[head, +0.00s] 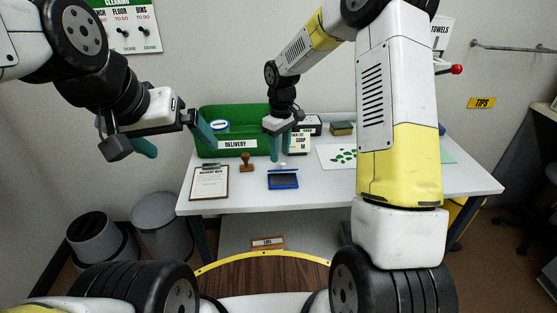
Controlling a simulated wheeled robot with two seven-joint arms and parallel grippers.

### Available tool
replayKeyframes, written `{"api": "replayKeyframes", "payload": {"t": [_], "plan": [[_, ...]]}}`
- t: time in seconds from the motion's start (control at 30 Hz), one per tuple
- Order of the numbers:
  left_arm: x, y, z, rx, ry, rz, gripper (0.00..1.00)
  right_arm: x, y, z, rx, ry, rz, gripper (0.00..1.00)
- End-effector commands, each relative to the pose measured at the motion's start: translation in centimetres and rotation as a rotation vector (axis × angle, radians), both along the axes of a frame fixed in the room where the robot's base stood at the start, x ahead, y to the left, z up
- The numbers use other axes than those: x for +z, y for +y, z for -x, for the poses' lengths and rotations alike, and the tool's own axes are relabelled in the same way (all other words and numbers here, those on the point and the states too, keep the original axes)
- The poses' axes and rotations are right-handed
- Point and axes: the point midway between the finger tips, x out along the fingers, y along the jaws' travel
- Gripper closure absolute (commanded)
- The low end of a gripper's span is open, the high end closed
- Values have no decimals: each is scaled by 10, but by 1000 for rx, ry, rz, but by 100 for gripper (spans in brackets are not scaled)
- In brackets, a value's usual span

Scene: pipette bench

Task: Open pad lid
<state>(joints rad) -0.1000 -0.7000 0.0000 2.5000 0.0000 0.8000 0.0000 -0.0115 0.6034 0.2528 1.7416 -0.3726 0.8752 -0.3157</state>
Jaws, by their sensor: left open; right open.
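The blue ink pad (283,180) lies flat near the front edge of the white table. Its top is dark with a brighter blue edge. I cannot tell from here whether its lid is open or shut. My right gripper (280,150) is open and empty, pointing down just behind and above the pad, apart from it as far as I can see. My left gripper (173,139) is open and empty at the left, its teal fingers spread wide, in front of the green bin's left side and well away from the pad.
A brown stamp (247,162) stands left of the pad, beside a clipboard (210,183). The green delivery bin (237,153) is behind them. A white sheet with green marks (327,151) lies right, with a sponge (342,128) behind. Table (325,190) right of the pad is clear.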

Motion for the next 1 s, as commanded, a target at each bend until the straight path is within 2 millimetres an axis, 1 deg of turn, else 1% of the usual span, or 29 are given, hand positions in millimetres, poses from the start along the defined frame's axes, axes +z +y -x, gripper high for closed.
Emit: {"api": "replayKeyframes", "payload": {"t": [0.3,0.43,0.57,0.83,0.93,1.0], "plan": [[0,0,0,0,0,0,0,53,1,0,0,-4,0,59],[0,0,0,0,0,0,0,68,1,1,1,-4,1,59],[0,0,0,0,0,0,0,74,1,1,1,-2,1,59],[0,0,0,0,0,0,0,74,1,1,0,-1,1,59],[0,0,0,0,0,0,0,71,1,4,-31,1,2,59],[0,0,0,0,0,0,0,66,1,10,-89,6,5,59]]}}
